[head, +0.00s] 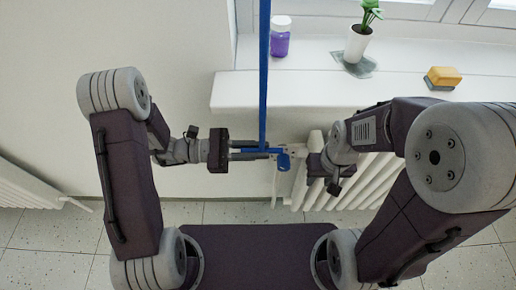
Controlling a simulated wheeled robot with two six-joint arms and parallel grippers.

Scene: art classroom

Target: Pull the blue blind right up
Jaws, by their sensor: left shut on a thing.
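The blue blind (263,80) shows in the head view as a narrow, upright blue strip, running from the top edge down past the front of the windowsill. At its lower end is a short blue crosspiece with a rounded blue tab (283,160). My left gripper (258,150) reaches in from the left and is shut on the blind's lower end. My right gripper (317,165) is just to the right of the tab, in front of the radiator. Its fingers are not clear, and I cannot tell whether it touches anything.
The white windowsill (330,87) holds a purple jar (280,44), a potted plant (358,42) on a grey cloth (352,68) and a yellow sponge (443,76). A white radiator (372,180) stands below it. Another radiator (30,187) is at the left.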

